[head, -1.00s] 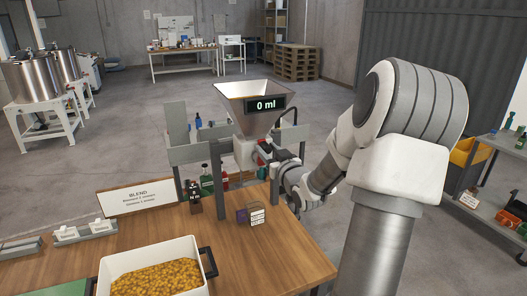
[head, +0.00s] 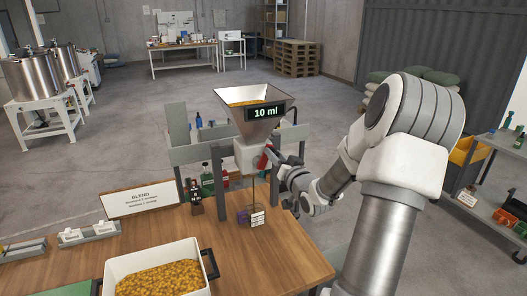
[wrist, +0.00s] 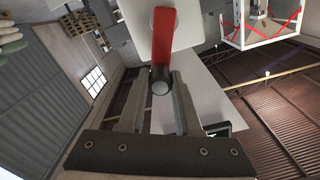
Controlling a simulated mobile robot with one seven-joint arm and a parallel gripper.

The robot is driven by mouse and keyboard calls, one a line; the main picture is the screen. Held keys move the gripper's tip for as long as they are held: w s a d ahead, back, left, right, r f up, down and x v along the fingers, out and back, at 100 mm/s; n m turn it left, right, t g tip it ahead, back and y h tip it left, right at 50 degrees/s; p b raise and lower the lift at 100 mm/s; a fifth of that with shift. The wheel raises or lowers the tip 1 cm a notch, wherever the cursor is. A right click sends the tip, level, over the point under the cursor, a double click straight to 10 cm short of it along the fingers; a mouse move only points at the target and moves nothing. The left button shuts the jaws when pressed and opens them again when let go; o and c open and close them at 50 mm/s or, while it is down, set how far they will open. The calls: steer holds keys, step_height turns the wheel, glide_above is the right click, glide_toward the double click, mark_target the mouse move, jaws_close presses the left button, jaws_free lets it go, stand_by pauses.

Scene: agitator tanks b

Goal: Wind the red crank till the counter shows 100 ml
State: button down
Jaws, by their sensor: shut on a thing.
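The red crank (head: 264,157) is on the front of the white dispenser housing (head: 245,157), under a steel hopper (head: 231,109). In the wrist view the crank's red arm (wrist: 163,35) ends in a dark handle with a round pale tip (wrist: 160,88). My gripper (wrist: 159,90) is shut on this handle, one finger on each side; in the head view my gripper (head: 273,160) partly hides the crank. The counter (head: 265,112) on the hopper reads 10 ml. A small container with a white label (head: 257,218) stands below the outlet, with a thin dark line above it.
A white bin of yellow-orange pieces (head: 113,264) stands at the front of the wooden table (head: 240,260). A BLEND sign (head: 141,199), white blocks (head: 88,232) and bottles (head: 207,180) stand near the frame. The table's right front is clear.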

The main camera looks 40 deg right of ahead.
steer(key=shift+d, duration=0.1)
steer(key=shift+s+d+f+m+p, duration=0.15)
steer(key=shift+d+m+p, duration=0.1)
steer(key=shift+m+p, duration=0.3)
steer(key=shift+s+d+f+m+p, duration=0.1)
steer(key=shift+d+m+p, duration=0.15)
steer(key=shift+m, duration=0.4)
steer(key=m, duration=0.1)
steer(key=f+m+p, duration=0.1)
steer(key=shift+d+m, duration=0.3)
steer(key=shift+d, duration=0.1)
steer(key=shift+s+d+f+m+p, duration=0.1)
steer(key=shift+d+f+m+p, duration=0.2)
steer(key=shift+m, duration=0.5)
steer(key=shift+d+f+m+p, duration=0.1)
steer(key=shift+f+m+p, duration=0.3)
steer(key=shift+m, duration=0.4)
steer(key=shift+s+d+f+m+p, duration=0.1)
steer(key=shift+d+f+m+p, duration=0.1)
steer(key=shift+f+m, duration=0.45)
steer(key=shift+r+m, duration=0.2)
steer(key=shift+m, duration=0.05)
